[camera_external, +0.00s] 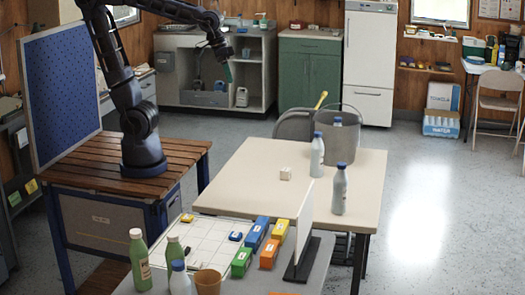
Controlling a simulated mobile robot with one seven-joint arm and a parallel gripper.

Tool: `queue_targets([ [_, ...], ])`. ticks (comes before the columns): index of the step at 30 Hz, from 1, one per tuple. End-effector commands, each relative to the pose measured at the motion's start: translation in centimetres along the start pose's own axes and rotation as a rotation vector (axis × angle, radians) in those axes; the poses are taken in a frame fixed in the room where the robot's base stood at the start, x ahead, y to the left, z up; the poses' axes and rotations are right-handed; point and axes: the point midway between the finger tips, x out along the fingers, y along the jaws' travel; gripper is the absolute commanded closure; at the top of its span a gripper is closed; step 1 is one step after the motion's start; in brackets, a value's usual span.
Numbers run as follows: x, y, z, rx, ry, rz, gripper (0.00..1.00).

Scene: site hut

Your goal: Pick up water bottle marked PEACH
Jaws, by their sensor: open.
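Two pale bottles with blue caps stand upright on the cream table, one near the grey bin (317,157) and one nearer the right edge (339,193). The lettering is too small to read, so I cannot tell which is marked PEACH. My gripper (228,72) is open, raised at the upper left centre, pointing down, and away from all the bottles.
A small pale cube (286,173) sits on the otherwise mostly clear cream table (240,185). A grey bin (349,147) stands at its far edge. On the front table are coloured blocks (256,234), an upright white panel (303,232) and a brown cup (208,283).

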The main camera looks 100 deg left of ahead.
Motion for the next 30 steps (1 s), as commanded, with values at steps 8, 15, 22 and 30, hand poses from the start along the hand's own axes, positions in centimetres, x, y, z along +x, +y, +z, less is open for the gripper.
queue_targets([
  [8, 3.3, -1.0, -7.5, -0.221, -0.051, -0.034, 0.24],
  [15, 7.1, -2.7, -13.4, -0.411, -0.088, -0.067, 0.24],
  [22, 11.8, -5.1, -18.7, -0.592, -0.119, -0.104, 0.24],
  [30, 18.3, -8.9, -24.0, -0.803, -0.15, -0.154, 0.24],
])
